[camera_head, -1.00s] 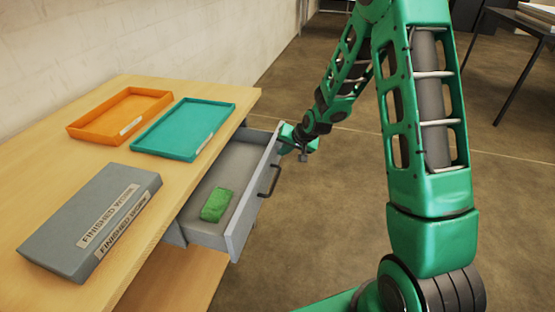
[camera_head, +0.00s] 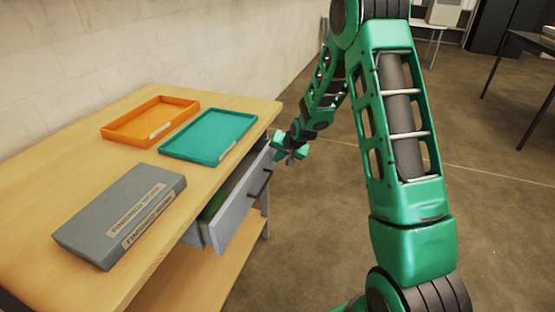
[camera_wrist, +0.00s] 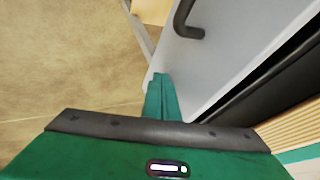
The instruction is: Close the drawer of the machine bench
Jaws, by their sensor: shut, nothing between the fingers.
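The grey drawer (camera_head: 239,210) of the wooden machine bench (camera_head: 90,142) is partly open. Its front panel, with a dark handle (camera_head: 261,184), stands out from the bench's edge. A green object (camera_head: 214,203) inside is mostly hidden under the tabletop. My gripper (camera_head: 290,156) is shut and empty at the far end of the drawer front. In the wrist view the fingers (camera_wrist: 161,98) are together against or very near the light grey drawer front (camera_wrist: 228,50), with the handle (camera_wrist: 186,22) above them; I cannot tell whether they touch.
On the bench top lie an orange tray (camera_head: 143,119), a teal tray (camera_head: 203,137) and a grey box labelled for finished work (camera_head: 117,215). A lower wooden shelf (camera_head: 215,268) is under the drawer. The floor to the right is clear; a dark table (camera_head: 530,45) stands at the far right.

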